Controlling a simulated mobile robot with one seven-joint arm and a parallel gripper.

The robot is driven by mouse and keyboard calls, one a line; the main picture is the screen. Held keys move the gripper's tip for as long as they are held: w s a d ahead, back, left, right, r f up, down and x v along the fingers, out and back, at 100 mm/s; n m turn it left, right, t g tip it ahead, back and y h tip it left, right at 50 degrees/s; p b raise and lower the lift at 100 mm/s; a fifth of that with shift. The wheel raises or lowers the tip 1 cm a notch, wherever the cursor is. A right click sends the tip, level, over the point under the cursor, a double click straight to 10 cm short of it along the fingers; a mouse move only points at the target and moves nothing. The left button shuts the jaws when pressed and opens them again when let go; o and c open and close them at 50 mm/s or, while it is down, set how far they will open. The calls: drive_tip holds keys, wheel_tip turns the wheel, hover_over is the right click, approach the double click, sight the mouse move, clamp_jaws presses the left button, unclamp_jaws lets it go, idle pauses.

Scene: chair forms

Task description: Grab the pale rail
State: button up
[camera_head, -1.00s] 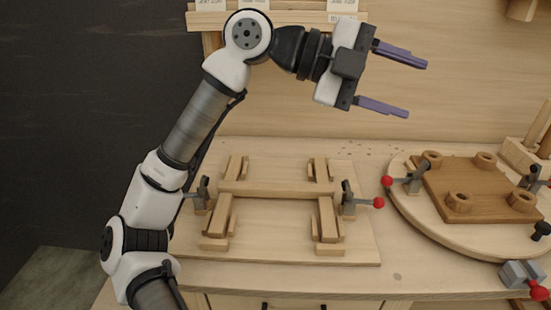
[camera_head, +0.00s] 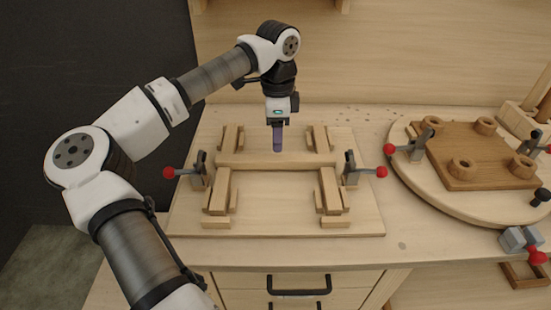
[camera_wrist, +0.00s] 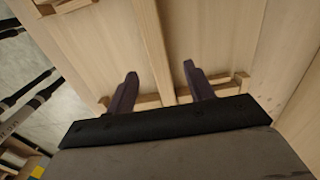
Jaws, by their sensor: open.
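The pale rail (camera_head: 248,161) lies level across the wooden jig board (camera_head: 365,222), between the left and right pairs of blocks. My gripper (camera_head: 278,150) points down over the middle of the rail, its purple fingertips at or just above the rail's back edge. In the wrist view, the two fingers (camera_wrist: 160,72) stand apart with nothing clamped between them. The rail (camera_wrist: 150,40) runs lengthwise in the gap between them there. I cannot tell how far above the rail the tips are.
Toggle clamps with red knobs stand at the left (camera_head: 199,170) and right (camera_head: 350,169) rail ends. Wooden guide blocks (camera_head: 219,190) flank it. To the right, a round turntable (camera_head: 408,186) carries a brown board (camera_head: 480,168) with rings and more clamps.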

sight(277, 157)
drive_tip(key=shift+s+f+p, duration=0.2)
drive_tip(key=shift+f+p, duration=1)
drive_tip(key=shift+f, duration=2)
drive_tip(key=c, duration=1.1)
